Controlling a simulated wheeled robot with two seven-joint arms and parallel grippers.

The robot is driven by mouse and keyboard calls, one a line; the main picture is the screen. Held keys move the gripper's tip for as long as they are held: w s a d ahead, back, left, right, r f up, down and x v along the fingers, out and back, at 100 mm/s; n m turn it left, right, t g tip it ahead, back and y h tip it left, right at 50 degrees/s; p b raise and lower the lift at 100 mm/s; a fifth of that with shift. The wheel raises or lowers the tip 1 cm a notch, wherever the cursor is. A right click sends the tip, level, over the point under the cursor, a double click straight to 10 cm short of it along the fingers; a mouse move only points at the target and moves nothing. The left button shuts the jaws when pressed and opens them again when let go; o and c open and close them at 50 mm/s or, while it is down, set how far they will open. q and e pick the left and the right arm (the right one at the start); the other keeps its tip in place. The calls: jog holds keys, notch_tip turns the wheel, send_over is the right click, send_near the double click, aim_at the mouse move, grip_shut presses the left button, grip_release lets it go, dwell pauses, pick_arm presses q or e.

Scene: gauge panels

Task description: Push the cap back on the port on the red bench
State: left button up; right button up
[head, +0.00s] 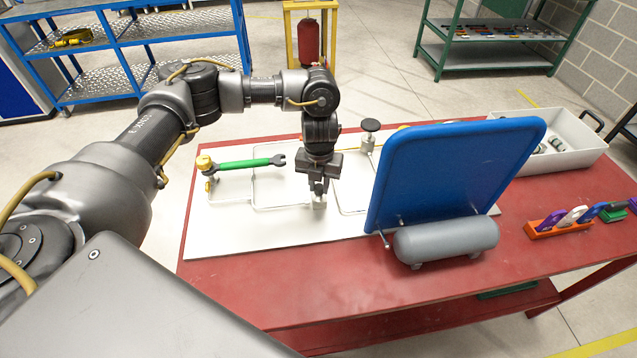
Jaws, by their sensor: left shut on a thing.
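The red bench (290,293) carries a white panel (222,238) with thin pipes and fittings. My left gripper (318,198) points down over the middle of this panel. It is shut on a small pale grey piece (320,205), which looks like the cap. The fingers hide much of it, and I cannot tell whether it touches the panel or a port under it. No open port shows clearly. My right gripper is not in view.
A green-handled wrench (246,164) lies by a yellow-topped fitting (204,163) on the left. A black-topped valve (370,127) stands behind right. A tilted blue board (455,170) and grey cylinder (446,241) block the right side. A white bin (572,140) stands beyond.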

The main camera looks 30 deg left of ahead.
aim_at(319, 187)
pick_arm(q)
jog(key=shift+f+b, duration=0.45)
jog(key=shift+f, duration=0.2)
jog(key=o, duration=1)
jog(key=shift+r, duration=0.1)
notch_tip(319, 187, up, 10)
jog(key=shift+b, duration=0.4)
jog(key=shift+r, duration=0.35)
